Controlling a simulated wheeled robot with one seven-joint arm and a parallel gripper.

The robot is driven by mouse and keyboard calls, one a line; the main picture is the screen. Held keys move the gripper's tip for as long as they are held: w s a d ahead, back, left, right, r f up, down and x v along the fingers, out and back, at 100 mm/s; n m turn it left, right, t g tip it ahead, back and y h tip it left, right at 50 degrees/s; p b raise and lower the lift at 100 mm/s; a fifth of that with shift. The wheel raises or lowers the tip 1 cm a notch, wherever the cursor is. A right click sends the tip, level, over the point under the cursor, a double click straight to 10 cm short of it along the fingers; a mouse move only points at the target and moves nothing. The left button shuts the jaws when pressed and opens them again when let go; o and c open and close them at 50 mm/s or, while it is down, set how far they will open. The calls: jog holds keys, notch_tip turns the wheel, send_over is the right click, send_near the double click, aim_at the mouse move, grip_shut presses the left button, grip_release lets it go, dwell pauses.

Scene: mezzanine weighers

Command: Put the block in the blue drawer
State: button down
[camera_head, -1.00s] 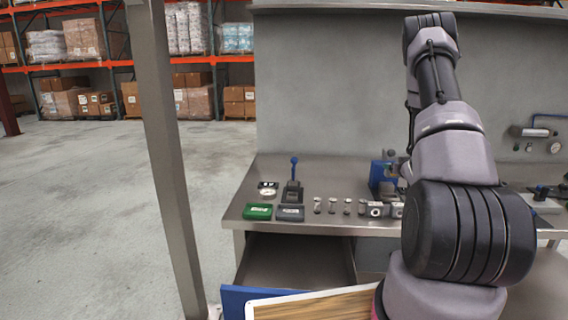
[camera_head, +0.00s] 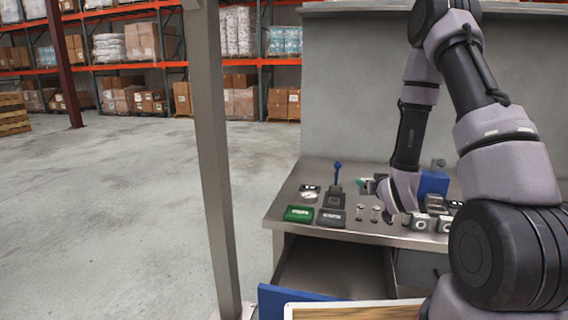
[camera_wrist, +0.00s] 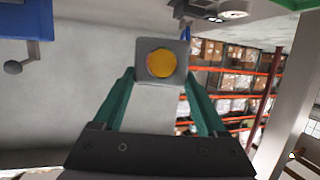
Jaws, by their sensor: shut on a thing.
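The block (camera_wrist: 161,46) is a grey square piece with a round yellow-orange face, seen large in the wrist view. My gripper (camera_wrist: 162,78) is shut on it, with a green finger on each side. In the head view, my gripper (camera_head: 364,184) is over the bench top, behind the row of small parts; its tips are small there and the block is hard to make out. The blue drawer (camera_head: 282,302) is open below the bench at lower left, with its blue front pulled out. The visible part of its grey inside looks empty.
The bench (camera_head: 290,205) carries a green box (camera_head: 299,213), a dark grey box (camera_head: 332,217), a blue-knobbed lever device (camera_head: 334,196) and small metal parts. A grey post (camera_head: 217,150) stands left of the bench. A wood-topped board (camera_head: 350,311) is at the bottom edge.

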jog(key=shift+s+r, duration=0.25)
jog(key=shift+s, duration=0.25)
jog(key=w+d+f+m+h, duration=0.1)
jog(key=w+d+h, duration=0.1)
jog(key=d, duration=1.3)
jog(key=w+d+m+h, duration=0.1)
jog(key=w+d, duration=0.4)
jog(key=d, duration=1.1)
jog(key=shift+w+f+m+h, duration=0.15)
jog(key=shift+f+m+h, duration=0.25)
jog(key=shift+m, duration=0.1)
jog(key=shift+a+f, duration=0.1)
jog(key=shift+f, duration=4.65)
